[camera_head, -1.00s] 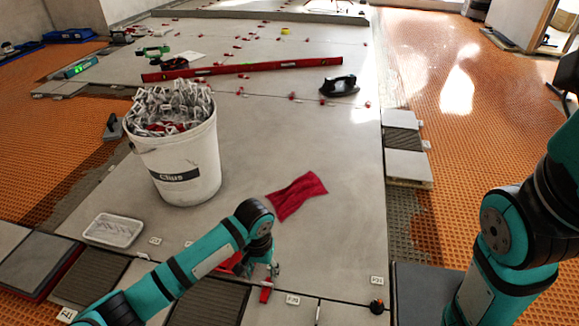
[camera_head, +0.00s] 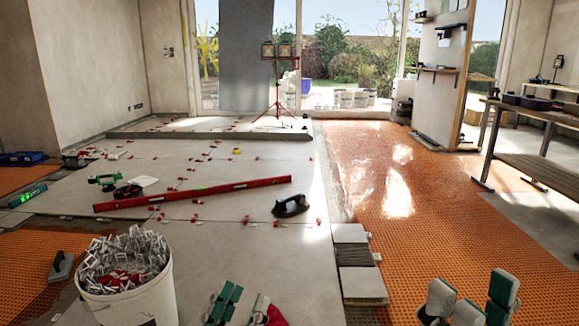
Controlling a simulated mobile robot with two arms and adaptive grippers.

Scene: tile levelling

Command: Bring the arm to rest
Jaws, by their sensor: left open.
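My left gripper (camera_head: 223,303) shows at the bottom edge of the head view, right of the white bucket (camera_head: 130,303). Its teal fingers point up and stand apart, with nothing seen between them. My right gripper (camera_head: 470,303) is at the lower right, over the orange matting, with grey-tipped teal parts pointing up. Most of both arms is below the view.
The bucket is full of levelling clips (camera_head: 125,257). Cut tiles (camera_head: 361,285) sit beside the orange matting (camera_head: 420,225). A workbench (camera_head: 540,170) stands at the right.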

